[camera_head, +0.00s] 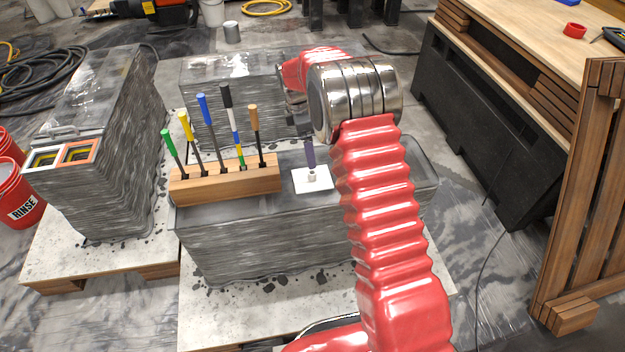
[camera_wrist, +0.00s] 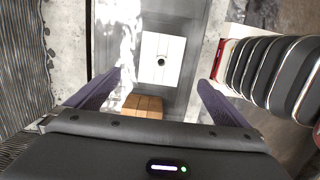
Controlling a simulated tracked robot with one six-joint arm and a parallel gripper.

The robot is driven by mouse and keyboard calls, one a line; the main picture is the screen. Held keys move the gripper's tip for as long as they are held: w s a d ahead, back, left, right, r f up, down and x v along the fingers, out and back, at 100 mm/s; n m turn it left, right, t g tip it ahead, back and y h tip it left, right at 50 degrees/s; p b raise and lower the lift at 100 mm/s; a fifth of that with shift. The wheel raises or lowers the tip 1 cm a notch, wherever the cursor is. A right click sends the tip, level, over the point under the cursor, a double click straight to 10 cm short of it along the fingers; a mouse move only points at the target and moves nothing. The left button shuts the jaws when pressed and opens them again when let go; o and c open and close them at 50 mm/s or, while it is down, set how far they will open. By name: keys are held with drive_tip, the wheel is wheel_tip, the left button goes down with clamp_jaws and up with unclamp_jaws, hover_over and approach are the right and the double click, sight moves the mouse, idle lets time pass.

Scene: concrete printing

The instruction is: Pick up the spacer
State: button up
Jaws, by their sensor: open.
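The spacer (camera_head: 312,177) is a small light-grey cylinder standing on a white square plate (camera_head: 324,184) on top of the front printed concrete block. In the wrist view the spacer (camera_wrist: 161,62) shows from above as a small ring with a dark hole, near the middle of the white plate (camera_wrist: 172,76). My gripper (camera_head: 309,160) points down just above the spacer, with one purple finger clearly visible in the head view. In the wrist view my gripper (camera_wrist: 159,80) is open, its purple fingers apart on either side of the plate, with nothing between them held.
A wooden rack (camera_head: 225,185) with several colored-handled tools stands upright left of the plate, close to my gripper. A taller printed block (camera_head: 105,150) with a framed tray stands further left. A wooden workbench (camera_head: 520,50) is at right.

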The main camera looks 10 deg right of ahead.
drive_tip(key=shift+f, duration=0.1)
hover_over(312, 173)
wheel_tip(312, 173, down, 8)
drive_tip(key=shift+s+a+f, duration=0.2)
drive_tip(key=shift+s+a, duration=0.1)
drive_tip(key=shift+a, duration=0.05)
drive_tip(key=shift+f, duration=0.1)
drive_tip(key=shift+s+d+f, duration=0.1)
drive_tip(key=shift+d+f, duration=0.05)
drive_tip(key=shift+f, duration=1.1)
drive_tip(key=shift+d+f, duration=0.15)
drive_tip(key=shift+f, duration=1.05)
drive_tip(key=shift+c, duration=0.5)
drive_tip(key=c, duration=0.8)
drive_tip(key=shift+r, duration=0.1)
drive_tip(key=shift+c, duration=0.2)
wheel_tip(312, 173, up, 10)
